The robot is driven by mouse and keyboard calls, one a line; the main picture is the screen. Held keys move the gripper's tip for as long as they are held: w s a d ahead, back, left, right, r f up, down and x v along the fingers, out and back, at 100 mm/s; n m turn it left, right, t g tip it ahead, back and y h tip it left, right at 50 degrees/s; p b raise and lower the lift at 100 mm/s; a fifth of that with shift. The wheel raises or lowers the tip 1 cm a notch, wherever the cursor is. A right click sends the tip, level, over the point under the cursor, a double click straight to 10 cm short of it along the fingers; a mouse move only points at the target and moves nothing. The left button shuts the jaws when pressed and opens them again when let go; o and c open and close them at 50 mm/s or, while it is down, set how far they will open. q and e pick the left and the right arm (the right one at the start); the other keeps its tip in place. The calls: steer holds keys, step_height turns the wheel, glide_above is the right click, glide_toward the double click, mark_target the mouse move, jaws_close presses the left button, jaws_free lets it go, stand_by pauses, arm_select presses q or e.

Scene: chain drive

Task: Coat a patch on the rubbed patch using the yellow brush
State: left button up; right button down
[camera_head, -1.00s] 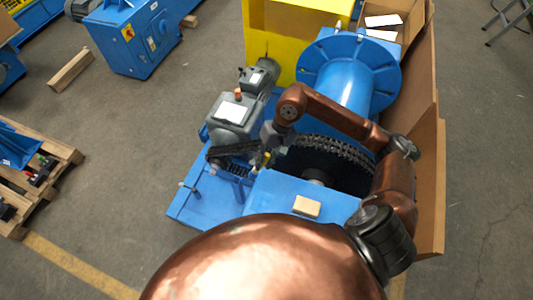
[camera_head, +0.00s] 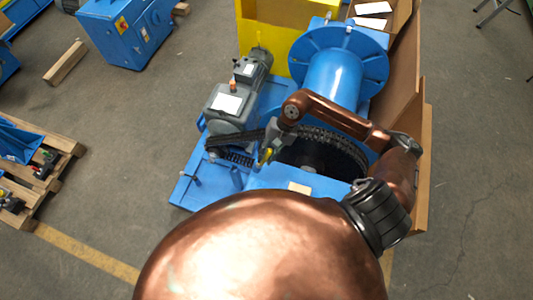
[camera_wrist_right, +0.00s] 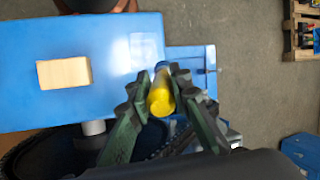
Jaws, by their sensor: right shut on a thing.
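My right gripper (camera_head: 271,148) is shut on the yellow brush (camera_wrist_right: 161,97). In the right wrist view, its two dark green fingers (camera_wrist_right: 161,92) close on both sides of the yellow handle, and a blue end shows just beyond it. The brush shows small and yellow in the head view (camera_head: 266,155). A slightly lighter rectangular patch (camera_wrist_right: 146,46) on the blue cover (camera_wrist_right: 108,42) looks like the rubbed patch; it lies just beyond the brush. I cannot tell whether the brush touches the cover. My left gripper is not in view.
A tan block (camera_wrist_right: 64,73) lies on the blue cover, left of the brush in the wrist view. The black chain and wheel (camera_head: 320,152) and grey motor (camera_head: 230,103) are close to the gripper. A brown panel (camera_head: 412,120) stands at the right.

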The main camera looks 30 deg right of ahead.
steer(key=shift+f, duration=1.05)
